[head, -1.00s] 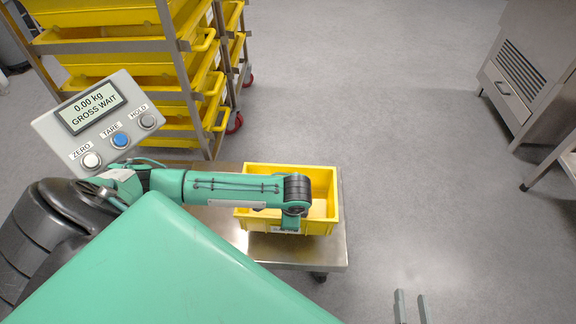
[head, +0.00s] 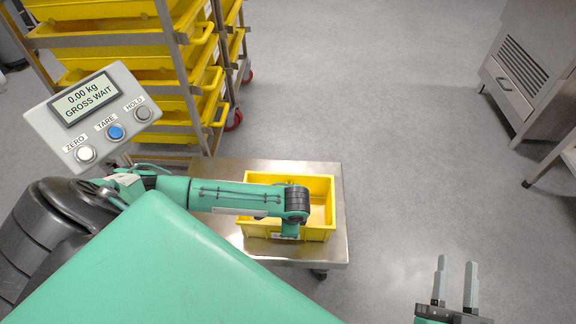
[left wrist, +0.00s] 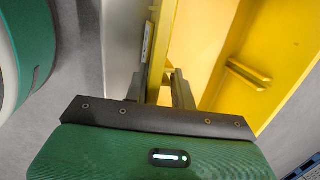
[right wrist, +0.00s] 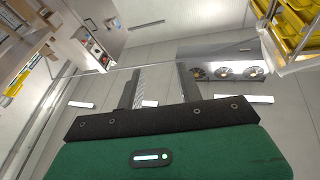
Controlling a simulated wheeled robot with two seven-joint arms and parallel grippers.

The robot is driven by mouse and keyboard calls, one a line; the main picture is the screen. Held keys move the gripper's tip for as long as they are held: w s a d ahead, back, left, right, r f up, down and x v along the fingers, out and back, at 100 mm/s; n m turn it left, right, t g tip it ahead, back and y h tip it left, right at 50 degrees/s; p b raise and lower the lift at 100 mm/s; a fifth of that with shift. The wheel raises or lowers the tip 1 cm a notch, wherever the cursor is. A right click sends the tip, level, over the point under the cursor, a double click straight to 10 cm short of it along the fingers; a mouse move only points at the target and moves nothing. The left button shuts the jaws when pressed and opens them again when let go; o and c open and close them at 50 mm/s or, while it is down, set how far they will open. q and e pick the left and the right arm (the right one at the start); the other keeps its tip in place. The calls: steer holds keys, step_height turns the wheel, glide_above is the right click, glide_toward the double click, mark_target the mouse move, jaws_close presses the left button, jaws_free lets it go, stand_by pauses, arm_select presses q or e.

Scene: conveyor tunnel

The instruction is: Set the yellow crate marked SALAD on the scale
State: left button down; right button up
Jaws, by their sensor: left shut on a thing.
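The yellow crate (head: 318,227) is over the right part of a steel platform (head: 225,173). Its small label is mostly hidden by my arm, so SALAD cannot be read. My left gripper (left wrist: 157,92) is shut on the crate's near wall, one finger on each side. In the head view the wrist hides its fingers. Whether the crate rests on the platform or hangs just above it, I cannot tell. The scale's display (head: 90,97) reads 0.00 kg, GROSS WAIT. My right gripper (head: 456,285) is open and empty at the lower right, away from the crate.
A rack (head: 172,60) holding several yellow crates stands behind the platform at the left. A steel cabinet (head: 530,85) stands at the far right, with a steel frame (head: 555,160) in front of it. The grey floor (head: 400,130) between them is clear.

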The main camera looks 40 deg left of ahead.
arm_select(q)
steer(key=c, duration=1.2)
jaws_free()
steer(key=shift+f, duration=0.1)
steer(key=shift+o, duration=0.2)
